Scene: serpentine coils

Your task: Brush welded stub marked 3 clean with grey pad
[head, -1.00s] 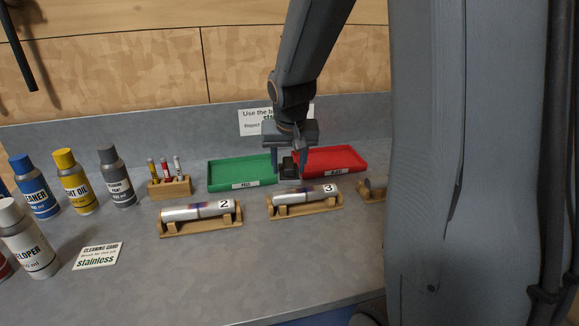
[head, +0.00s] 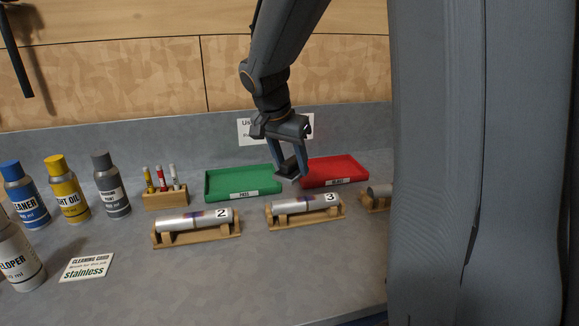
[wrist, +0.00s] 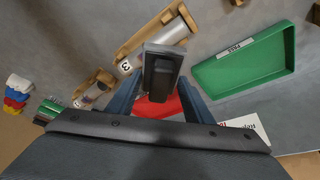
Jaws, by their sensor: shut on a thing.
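The stub marked 3 (head: 300,206) is a silver tube with a dark, bluish-brown weld band, lying in a wooden cradle (head: 325,214). It also shows in the wrist view (wrist: 172,34), partly covered by the pad. My gripper (head: 289,170) is shut on a dark grey block, which looks like the grey pad (wrist: 162,68). The pad hangs between the fingers, behind and above stub 3, and looks apart from it in the head view. The pad's underside is hidden.
Stub 2 (head: 190,221) lies in a cradle to the left; another cradle (head: 375,203) is partly hidden at right. A green tray (head: 212,192) and red tray (head: 360,176) stand behind. Bottles, a marker block (head: 166,198) and a "stainless" card (head: 87,267) are at left.

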